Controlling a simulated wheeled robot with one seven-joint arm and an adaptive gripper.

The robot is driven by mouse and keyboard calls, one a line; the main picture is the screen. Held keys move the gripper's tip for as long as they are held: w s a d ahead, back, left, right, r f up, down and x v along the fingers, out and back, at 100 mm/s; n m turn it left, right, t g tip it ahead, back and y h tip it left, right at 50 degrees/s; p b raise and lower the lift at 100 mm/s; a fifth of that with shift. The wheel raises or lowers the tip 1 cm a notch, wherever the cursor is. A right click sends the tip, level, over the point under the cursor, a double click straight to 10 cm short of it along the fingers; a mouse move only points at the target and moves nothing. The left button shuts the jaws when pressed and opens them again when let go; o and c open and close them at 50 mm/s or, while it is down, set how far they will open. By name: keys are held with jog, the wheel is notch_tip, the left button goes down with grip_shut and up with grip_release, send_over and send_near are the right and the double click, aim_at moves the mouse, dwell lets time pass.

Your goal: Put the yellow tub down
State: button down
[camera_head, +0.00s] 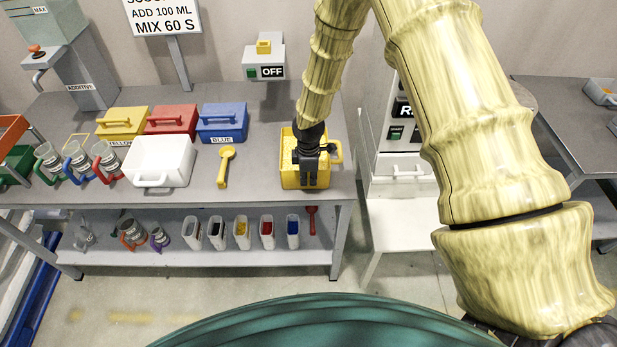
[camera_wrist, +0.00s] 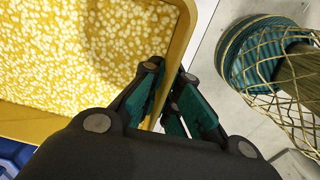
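The yellow tub (camera_head: 288,178) is at the right end of the workbench, upright, with a loop handle on its right side. I cannot tell for sure whether its base touches the bench top. In the wrist view the tub (camera_wrist: 185,40) is open-topped, with pale-speckled yellow contents (camera_wrist: 115,45). My gripper (camera_head: 307,168) points down at the tub's near side. In the wrist view my gripper (camera_wrist: 168,75) has one finger inside the tub wall and one outside, closed on the wall. The finger pads partly hide the wall there.
The workbench (camera_head: 265,185) holds a yellow scoop (camera_head: 225,167), a white tub (camera_head: 163,160), and yellow (camera_head: 122,122), red (camera_head: 171,119) and blue (camera_head: 222,121) lidded boxes left of the tub. A white machine (camera_head: 400,170) stands to the right. Bare bench lies between scoop and tub.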

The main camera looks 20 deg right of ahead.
jog(key=c, duration=1.6)
grip_release()
jog(key=shift+c, duration=0.2)
notch_tip(320, 180, up, 12)
jog(key=b, duration=0.4)
jog(key=shift+s, duration=0.2)
jog(key=s+a+f+m+y, duration=0.15)
jog(key=s+f+m, duration=0.25)
jog(key=s+f, duration=0.65)
jog(key=s+d+f+m, duration=0.2)
jog(key=s+f+m, duration=0.3)
jog(key=s, duration=0.9)
jog(key=s+d+f+m+h, duration=0.1)
jog(key=s+f+m, duration=0.5)
jog(key=s+f, duration=0.4)
jog(key=s, duration=0.3)
jog(key=shift+s+d+f, duration=0.25)
jog(key=shift+s+d, duration=0.1)
jog(key=shift+s, duration=0.05)
jog(key=shift+h+b, duration=0.25)
jog(key=shift+b, duration=0.05)
notch_tip(320, 180, down, 3)
jog(key=b, duration=0.3)
